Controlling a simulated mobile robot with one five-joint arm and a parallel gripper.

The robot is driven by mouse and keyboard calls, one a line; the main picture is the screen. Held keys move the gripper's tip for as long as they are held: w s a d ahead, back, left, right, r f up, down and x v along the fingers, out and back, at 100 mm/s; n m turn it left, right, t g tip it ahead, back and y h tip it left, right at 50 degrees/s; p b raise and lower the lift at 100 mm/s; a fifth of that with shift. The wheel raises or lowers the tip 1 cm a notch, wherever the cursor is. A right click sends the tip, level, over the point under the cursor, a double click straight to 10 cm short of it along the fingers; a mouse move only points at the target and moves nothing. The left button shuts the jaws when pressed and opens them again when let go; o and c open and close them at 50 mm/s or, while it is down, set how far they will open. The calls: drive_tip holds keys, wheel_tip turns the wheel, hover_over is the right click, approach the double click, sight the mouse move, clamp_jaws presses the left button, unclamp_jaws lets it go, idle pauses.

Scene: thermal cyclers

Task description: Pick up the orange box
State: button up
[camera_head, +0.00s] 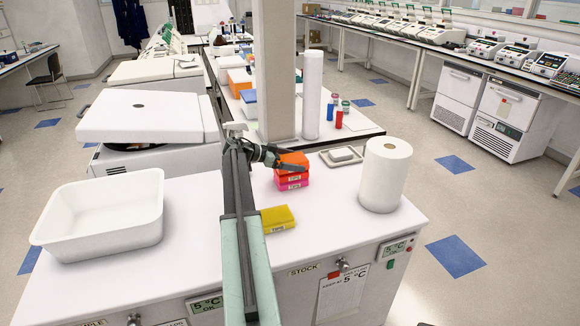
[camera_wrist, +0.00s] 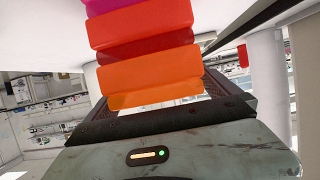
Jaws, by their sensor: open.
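The orange box (camera_head: 295,158) is the top of a small stack on the white bench top, above a red-orange box and a pink box (camera_head: 293,185) labelled TIPS. In the wrist view the orange box (camera_wrist: 150,73) is nearest to me, in front of the jaws. My gripper (camera_head: 284,162) reaches in from the left at the height of the orange box, with dark fingers beside it. My gripper (camera_wrist: 158,95) is open, with the near end of the orange box between its fingers. Finger contact cannot be told.
A yellow box (camera_head: 277,219) lies in front of the stack. A white paper roll (camera_head: 385,175) and a small dish (camera_head: 341,156) stand to the right. A white tub (camera_head: 103,216) is at the left. A pillar (camera_head: 275,70) rises behind.

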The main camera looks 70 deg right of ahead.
sight(292, 159)
drive_tip(key=c, duration=1.5)
drive_tip(key=shift+r, duration=0.1)
drive_tip(key=shift+r+p, duration=0.3)
drive_tip(key=shift+p, duration=0.05)
drive_tip(key=r+p, duration=0.3)
drive_tip(key=shift+s+a+r, duration=0.1)
drive_tip(key=shift+a+r, duration=0.1)
drive_tip(key=shift+a, duration=0.1)
drive_tip(key=s+a, duration=0.2)
drive_tip(key=a, duration=0.5)
drive_tip(key=s+a+p, duration=0.1)
drive_tip(key=s+a, duration=0.1)
drive_tip(key=a, duration=0.5)
drive_tip(key=shift+s+a+r, duration=0.3)
drive_tip(key=shift+a+r, duration=0.1)
drive_tip(key=shift+r, duration=0.05)
